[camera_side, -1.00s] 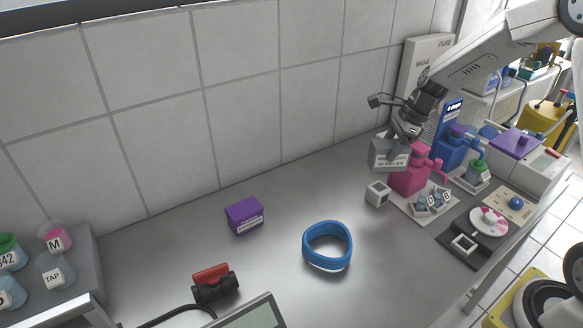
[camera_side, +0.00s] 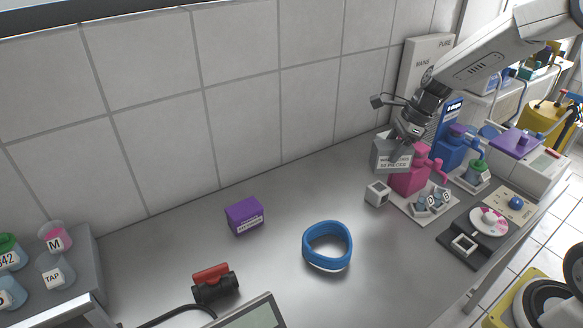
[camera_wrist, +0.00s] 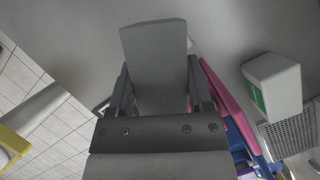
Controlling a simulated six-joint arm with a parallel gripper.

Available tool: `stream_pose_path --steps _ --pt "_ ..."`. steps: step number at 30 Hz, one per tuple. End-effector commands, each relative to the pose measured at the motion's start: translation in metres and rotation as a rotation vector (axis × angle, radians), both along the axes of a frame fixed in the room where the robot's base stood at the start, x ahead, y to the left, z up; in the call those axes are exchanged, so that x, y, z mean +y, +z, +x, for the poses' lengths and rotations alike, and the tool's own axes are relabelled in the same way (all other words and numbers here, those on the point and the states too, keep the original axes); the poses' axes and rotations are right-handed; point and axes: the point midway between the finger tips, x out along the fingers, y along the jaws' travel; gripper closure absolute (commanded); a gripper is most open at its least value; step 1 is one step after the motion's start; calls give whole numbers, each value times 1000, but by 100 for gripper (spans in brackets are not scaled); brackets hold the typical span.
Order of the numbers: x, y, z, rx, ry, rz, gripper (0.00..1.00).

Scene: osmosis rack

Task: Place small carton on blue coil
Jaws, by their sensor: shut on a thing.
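The small carton (camera_side: 390,160) is a grey box with a printed white label. My gripper (camera_side: 403,142) is shut on it beside the pink bottle-like unit at the right of the bench. In the wrist view the carton (camera_wrist: 155,55) sits between my two fingers (camera_wrist: 158,90). I cannot tell in the side view whether its underside touches anything. The blue coil (camera_side: 346,246) lies flat on the steel bench, left of and nearer than my gripper, with nothing on it.
A purple box (camera_side: 244,216) stands left of the coil, and a black and red fitting (camera_side: 215,285) lies at the front. A small white cube (camera_side: 377,194), pink unit (camera_side: 408,178) and blue unit (camera_side: 449,150) stand near my gripper.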

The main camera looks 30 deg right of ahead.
Motion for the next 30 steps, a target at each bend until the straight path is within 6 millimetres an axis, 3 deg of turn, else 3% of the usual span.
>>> stream_pose_path --steps 5,11,21,30 --pt "19 8 -8 -1 40 -1 97" --pt "55 23 -29 -3 123 -2 97" --pt "123 45 -88 -3 299 0 97" --pt "164 53 -145 -2 445 -1 97"
